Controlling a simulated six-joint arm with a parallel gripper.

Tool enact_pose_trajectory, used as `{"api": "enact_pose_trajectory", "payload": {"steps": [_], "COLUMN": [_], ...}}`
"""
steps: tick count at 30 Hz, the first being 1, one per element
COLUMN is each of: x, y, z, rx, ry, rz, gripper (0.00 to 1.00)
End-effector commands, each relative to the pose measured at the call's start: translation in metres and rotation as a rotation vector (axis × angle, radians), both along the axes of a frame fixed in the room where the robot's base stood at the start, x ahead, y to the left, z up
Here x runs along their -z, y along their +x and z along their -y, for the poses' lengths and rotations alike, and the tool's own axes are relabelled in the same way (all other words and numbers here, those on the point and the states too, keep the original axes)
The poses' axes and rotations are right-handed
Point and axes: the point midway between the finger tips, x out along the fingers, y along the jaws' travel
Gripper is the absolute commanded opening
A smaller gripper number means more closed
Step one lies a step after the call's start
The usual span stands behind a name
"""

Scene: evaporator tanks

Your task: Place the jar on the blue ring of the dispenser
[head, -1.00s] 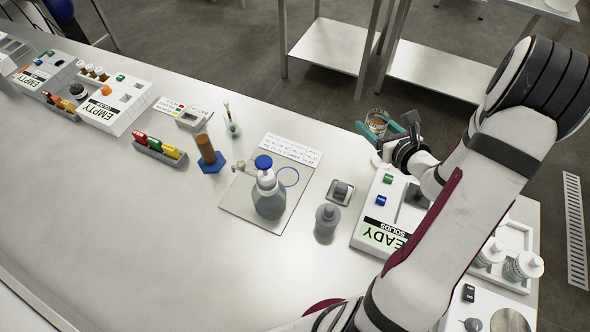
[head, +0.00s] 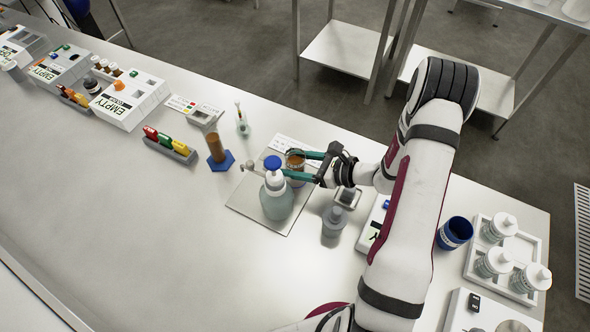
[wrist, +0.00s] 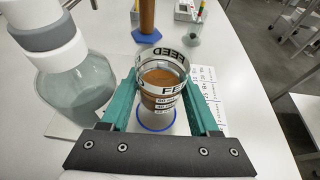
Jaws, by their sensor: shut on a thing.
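The jar (head: 295,161) is clear glass with brown contents and a black-and-white FEED label, which shows in the wrist view (wrist: 162,78). My gripper (head: 298,165) is shut on the jar's sides with its teal fingers and holds it upright. The dispenser (head: 276,200) is a grey-green bottle with a white collar and blue cap on a pale plate, just left of the jar. The blue ring (wrist: 157,130) shows beneath the jar in the wrist view, partly hidden by it. The jar looks over the ring; I cannot tell the gap below it.
A brown cylinder on a blue hexagonal base (head: 215,150) stands behind left. A written card (wrist: 208,90) lies beside the ring. A dark blue cup (head: 454,233) stands farther right. The front left table is clear.

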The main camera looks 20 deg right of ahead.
Motion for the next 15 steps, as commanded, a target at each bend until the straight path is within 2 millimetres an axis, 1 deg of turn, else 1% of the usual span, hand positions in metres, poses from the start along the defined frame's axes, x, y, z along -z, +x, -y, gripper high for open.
{"api": "enact_pose_trajectory", "payload": {"steps": [1, 3, 5, 15], "x": [0.012, 0.025, 0.032, 0.036], "y": [0.0, 0.0, 0.0, 0.0], "z": [-0.001, 0.0, 0.0, 0.0], "rx": [0.001, 0.002, 0.002, 0.002], "ry": [0.003, 0.002, 0.002, 0.0], "rz": [-0.005, -0.004, -0.003, -0.002], "gripper": [0.0, 0.0, 0.0, 0.0]}}
